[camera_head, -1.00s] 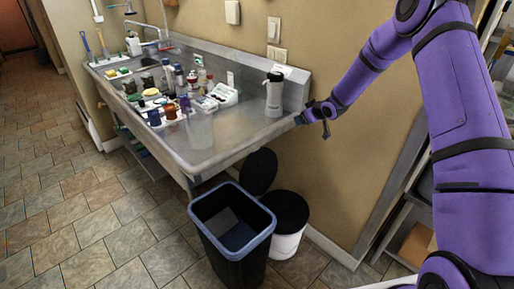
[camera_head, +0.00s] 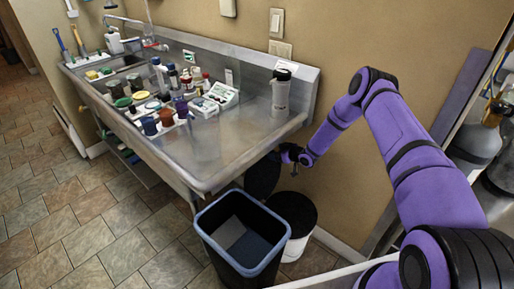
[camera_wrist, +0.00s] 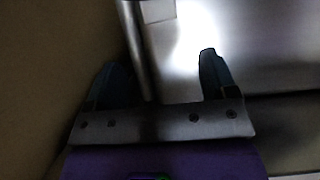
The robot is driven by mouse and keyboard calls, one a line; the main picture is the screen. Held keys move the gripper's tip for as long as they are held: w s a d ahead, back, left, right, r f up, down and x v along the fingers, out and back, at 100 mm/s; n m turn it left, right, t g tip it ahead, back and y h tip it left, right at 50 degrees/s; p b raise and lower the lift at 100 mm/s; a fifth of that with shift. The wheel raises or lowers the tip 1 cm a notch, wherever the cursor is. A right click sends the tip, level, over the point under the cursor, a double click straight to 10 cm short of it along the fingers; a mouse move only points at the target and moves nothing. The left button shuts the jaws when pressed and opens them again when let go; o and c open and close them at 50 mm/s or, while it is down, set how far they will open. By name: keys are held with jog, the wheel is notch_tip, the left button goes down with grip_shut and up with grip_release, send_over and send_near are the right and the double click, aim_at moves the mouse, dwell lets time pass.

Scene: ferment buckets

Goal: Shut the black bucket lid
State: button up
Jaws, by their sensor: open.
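A dark lid (camera_head: 262,177) stands raised on edge under the sink's near corner, behind the buckets.
The steel sink counter (camera_head: 235,150) overhangs close to my gripper on the left. The wall (camera_head: 350,60) is close behind. Tiled floor (camera_head: 120,235) is clear at left.

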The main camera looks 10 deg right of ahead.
send_over(262, 159)
jog(key=f, duration=0.4)
jog(key=shift+w+a, duration=0.1)
jog(key=shift+a, duration=0.1)
jog(key=c, duration=1.3)
jog(key=shift+d, duration=0.15)
